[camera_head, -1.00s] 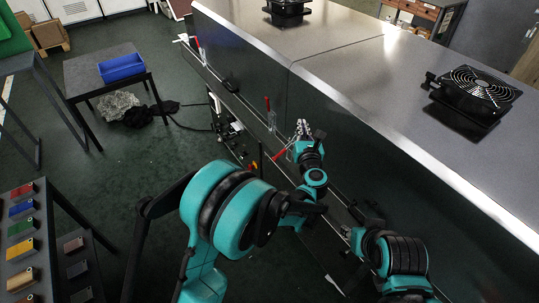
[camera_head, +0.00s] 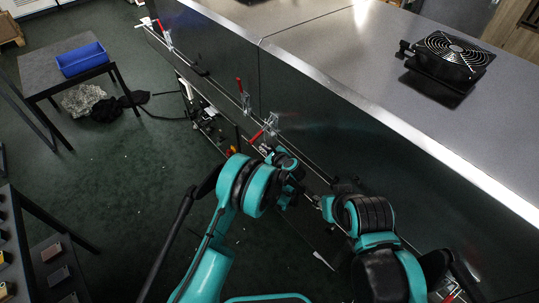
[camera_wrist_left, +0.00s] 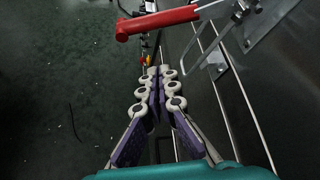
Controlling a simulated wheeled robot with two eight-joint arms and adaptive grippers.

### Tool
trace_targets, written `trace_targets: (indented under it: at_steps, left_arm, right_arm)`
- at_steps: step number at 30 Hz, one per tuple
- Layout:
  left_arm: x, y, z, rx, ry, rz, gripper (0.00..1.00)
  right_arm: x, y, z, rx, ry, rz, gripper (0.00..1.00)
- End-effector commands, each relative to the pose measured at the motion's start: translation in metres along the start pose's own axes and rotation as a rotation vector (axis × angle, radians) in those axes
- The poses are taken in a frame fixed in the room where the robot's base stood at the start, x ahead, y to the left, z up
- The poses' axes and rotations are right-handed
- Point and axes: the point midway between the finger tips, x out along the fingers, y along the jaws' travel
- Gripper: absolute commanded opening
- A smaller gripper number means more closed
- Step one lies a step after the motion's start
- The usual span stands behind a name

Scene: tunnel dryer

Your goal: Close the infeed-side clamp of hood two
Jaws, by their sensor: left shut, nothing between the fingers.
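A toggle clamp with a red handle (camera_head: 258,136) sits on the lower front of the nearer hood (camera_head: 400,85), just right of the seam between hoods. Its handle tilts outward, down to the left. In the left wrist view the same red handle (camera_wrist_left: 157,22) lies across the top, with metal linkage and a bracket (camera_wrist_left: 262,28) at its right. My left gripper (camera_head: 264,150) is close below this clamp. In the left wrist view its fingers (camera_wrist_left: 158,88) are together and empty, with a gap to the handle. My right gripper is hard to make out near the dark wrist (camera_head: 316,201).
A neighbouring clamp (camera_head: 240,86) left of the seam has its red handle upright. Another clamp (camera_head: 166,36) is farther left. A fan (camera_head: 445,60) stands on the hood top. A table (camera_head: 45,72) with a blue bin (camera_head: 82,59) stands left, with open floor between.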

Motion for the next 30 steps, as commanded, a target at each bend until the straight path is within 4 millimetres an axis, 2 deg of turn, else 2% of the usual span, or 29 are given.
trace_targets:
  at_steps: [1,4,10,30]
  left_arm:
    - [0.012,0.002,-0.001,-0.002,-0.001,0.002,0.0]
    - [0.001,0.001,0.018,0.0,0.0,0.001,0.0]
    - [-0.006,0.0,0.035,0.001,0.0,-0.001,0.0]
    - [-0.01,0.0,0.042,0.034,-0.001,0.019,0.0]
  right_arm:
    - [0.004,0.0,0.003,0.0,0.0,0.0,0.34]
    - [0.005,0.0,0.004,0.0,0.0,0.0,0.34]
    - [0.007,0.0,0.005,0.0,0.0,0.0,0.34]
    - [0.007,0.0,0.005,0.0,0.0,0.0,0.34]
